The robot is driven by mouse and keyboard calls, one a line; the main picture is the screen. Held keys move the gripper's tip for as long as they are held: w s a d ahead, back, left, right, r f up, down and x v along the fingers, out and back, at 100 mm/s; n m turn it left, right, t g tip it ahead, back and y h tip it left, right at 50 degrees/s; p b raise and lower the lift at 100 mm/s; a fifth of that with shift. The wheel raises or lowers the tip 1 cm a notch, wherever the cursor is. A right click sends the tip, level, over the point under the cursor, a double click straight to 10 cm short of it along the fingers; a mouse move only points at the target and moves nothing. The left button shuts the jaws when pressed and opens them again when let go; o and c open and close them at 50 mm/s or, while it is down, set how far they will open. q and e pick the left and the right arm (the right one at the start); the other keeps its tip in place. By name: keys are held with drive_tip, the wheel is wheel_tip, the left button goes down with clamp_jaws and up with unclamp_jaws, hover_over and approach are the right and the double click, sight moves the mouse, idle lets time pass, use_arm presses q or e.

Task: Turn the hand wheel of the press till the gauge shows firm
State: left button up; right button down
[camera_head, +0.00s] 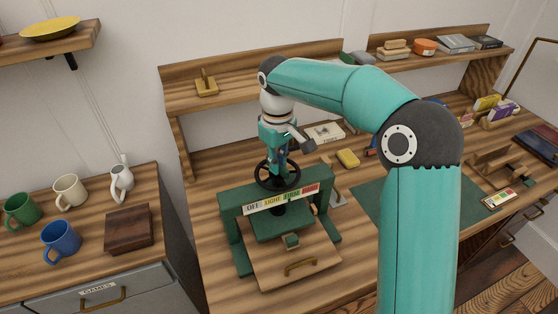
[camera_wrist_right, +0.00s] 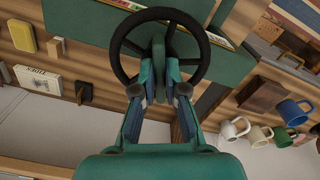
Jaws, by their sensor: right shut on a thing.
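The green press (camera_head: 234,227) stands on the workbench with its black hand wheel (camera_head: 259,183) on top. My left gripper is not in view.
A wooden board with a brass handle (camera_head: 301,267) lies at the press's front. A yellow block (camera_head: 347,158) and a green mat (camera_head: 372,200) lie to its right. Mugs (camera_head: 60,241) and a dark wooden box (camera_head: 129,230) stand on the left cabinet. A shelf (camera_head: 240,88) runs behind.

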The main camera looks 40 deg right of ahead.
idle(0.3)
drive_tip(key=c, duration=1.2)
unclamp_jaws()
wheel_tip(320, 180, up, 12)
drive_tip(key=shift+f, duration=0.1)
